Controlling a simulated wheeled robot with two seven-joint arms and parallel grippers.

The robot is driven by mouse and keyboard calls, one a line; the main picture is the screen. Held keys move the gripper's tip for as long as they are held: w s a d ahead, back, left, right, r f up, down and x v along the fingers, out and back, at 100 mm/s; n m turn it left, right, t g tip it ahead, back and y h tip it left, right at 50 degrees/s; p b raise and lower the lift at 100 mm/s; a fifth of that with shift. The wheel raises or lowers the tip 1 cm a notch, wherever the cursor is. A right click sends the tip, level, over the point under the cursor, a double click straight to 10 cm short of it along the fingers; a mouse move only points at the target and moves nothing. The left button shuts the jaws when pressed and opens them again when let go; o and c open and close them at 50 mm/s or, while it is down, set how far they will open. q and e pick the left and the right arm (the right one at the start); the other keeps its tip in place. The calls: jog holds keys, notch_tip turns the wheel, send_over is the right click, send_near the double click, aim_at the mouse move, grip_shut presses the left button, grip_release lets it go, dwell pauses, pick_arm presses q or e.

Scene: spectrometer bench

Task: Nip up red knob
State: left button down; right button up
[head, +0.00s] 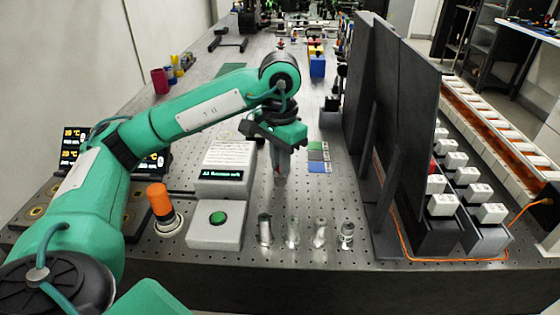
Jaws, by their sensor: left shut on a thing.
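My left arm reaches in from the left over the perforated metal bench. My left gripper (281,168) points down at mid-bench, right of the white display box. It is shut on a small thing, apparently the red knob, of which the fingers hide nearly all. I cannot make out its shape or whether it touches the bench. My right gripper is not in view.
A white box with a green button (218,217) and an orange-topped post (160,202) stand in front. Several small clear vials (293,232) line the front. Tall dark panels (395,110) block the right side. A blue block (317,66) stands farther back.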

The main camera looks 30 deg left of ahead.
pick_arm(q)
jog(key=shift+r, duration=0.1)
jog(key=c, duration=1.7)
grip_release()
